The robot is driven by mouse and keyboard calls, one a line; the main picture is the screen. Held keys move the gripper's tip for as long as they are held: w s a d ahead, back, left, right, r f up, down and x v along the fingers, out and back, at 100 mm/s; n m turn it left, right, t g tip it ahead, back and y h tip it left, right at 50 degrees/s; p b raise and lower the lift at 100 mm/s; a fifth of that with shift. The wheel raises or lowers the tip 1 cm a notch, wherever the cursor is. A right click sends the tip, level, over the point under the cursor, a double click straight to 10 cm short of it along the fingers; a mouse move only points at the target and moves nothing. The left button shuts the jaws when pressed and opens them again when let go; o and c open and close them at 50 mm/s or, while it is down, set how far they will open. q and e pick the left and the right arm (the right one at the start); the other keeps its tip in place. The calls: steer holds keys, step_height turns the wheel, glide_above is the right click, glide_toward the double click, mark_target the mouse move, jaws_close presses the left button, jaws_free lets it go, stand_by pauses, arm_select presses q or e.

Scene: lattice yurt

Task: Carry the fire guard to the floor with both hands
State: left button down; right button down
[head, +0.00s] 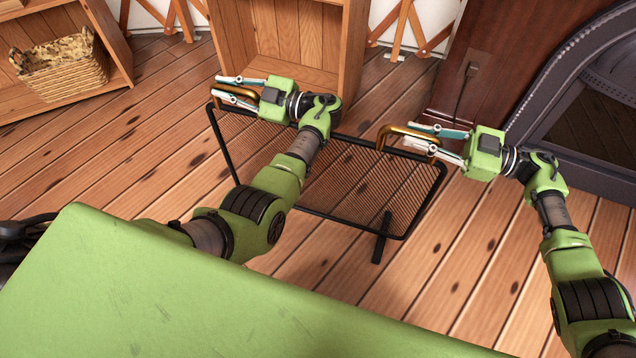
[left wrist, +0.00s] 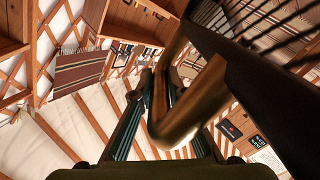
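The fire guard, a black-framed mesh panel (head: 345,184) with two brass handles, spans between my grippers in the head view. One black foot (head: 381,240) shows below its right part. My left gripper (head: 226,87) is at the left brass handle (head: 216,98), with its fingers on either side of the bar. In the left wrist view, the brass bar (left wrist: 190,108) runs between the fingers, beside the dark frame (left wrist: 250,85). My right gripper (head: 409,134) has its fingers along the right brass handle (head: 384,137). My left arm hides part of the mesh.
A wooden shelf (head: 335,60) stands just behind the guard. A wicker basket (head: 62,68) sits on a low shelf at upper left. A dark fireplace (head: 520,105) is at right. Plank floor (head: 480,270) is clear in front and to the left.

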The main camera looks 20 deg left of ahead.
arm_select(q)
steer(key=shift+w+r, duration=0.1)
steer(key=shift+r, duration=0.15)
arm_select(e)
steer(key=shift+w+r, duration=0.15)
steer(key=shift+r, duration=0.15)
arm_select(q)
steer(key=shift+r, duration=0.1)
arm_select(e)
steer(key=shift+r, duration=0.1)
